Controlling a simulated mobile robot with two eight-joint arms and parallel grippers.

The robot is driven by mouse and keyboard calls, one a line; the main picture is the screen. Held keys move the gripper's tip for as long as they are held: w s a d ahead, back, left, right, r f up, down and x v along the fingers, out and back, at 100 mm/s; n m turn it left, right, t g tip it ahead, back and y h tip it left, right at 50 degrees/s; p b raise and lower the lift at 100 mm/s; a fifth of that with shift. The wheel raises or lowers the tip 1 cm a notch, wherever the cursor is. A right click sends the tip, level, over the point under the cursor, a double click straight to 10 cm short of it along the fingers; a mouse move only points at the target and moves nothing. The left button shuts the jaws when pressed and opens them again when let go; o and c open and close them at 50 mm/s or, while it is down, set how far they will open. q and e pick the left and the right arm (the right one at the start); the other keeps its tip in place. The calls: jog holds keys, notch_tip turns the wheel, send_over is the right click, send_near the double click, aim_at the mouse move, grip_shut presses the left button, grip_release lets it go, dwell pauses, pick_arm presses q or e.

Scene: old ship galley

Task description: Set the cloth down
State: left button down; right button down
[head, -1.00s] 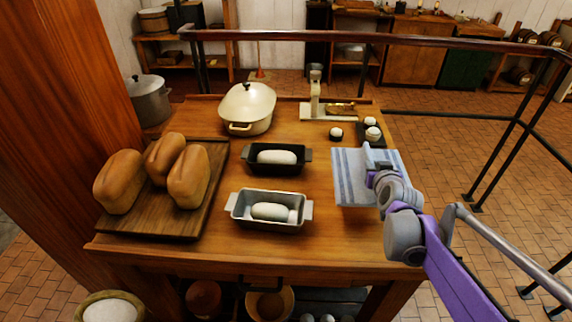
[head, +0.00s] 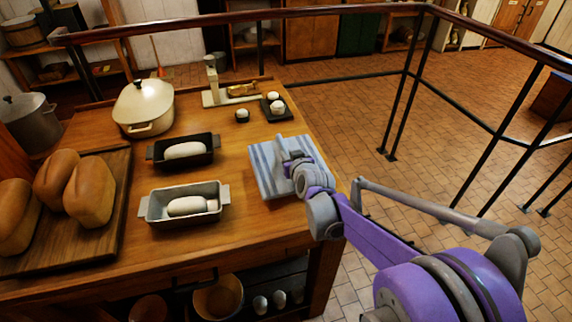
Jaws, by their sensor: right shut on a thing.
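The cloth (head: 268,170) is light blue with pale stripes. It lies spread or folded flat at the right edge of the wooden table (head: 240,237), with a part raised at my right gripper. My right gripper (head: 287,160) is over the cloth and shut on it; its fingertips are partly hidden by the wrist. I cannot tell how much of the cloth's underside touches the table. My left gripper is not in view.
Left of the cloth stand a grey loaf tin (head: 153,208) and a black loaf tin (head: 160,160), each with dough. Behind are a scale (head: 212,92), a dark tray with white items (head: 282,115) and a cream pot (head: 143,105). Bread loaves (head: 90,192) lie on a board at left. A railing runs behind.

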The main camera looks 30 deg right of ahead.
jog(key=shift+f+b, duration=0.3)
jog(key=shift+f, duration=1.5)
jog(key=c, duration=0.8)
grip_release()
jog(key=shift+f, duration=0.1)
jog(key=shift+r, duration=0.2)
jog(key=p+v, duration=0.5)
jog(key=v, duration=0.6)
jog(key=shift+s+a+r, duration=0.1)
jog(key=shift+s+a, duration=0.05)
jog(key=shift+s, duration=0.35)
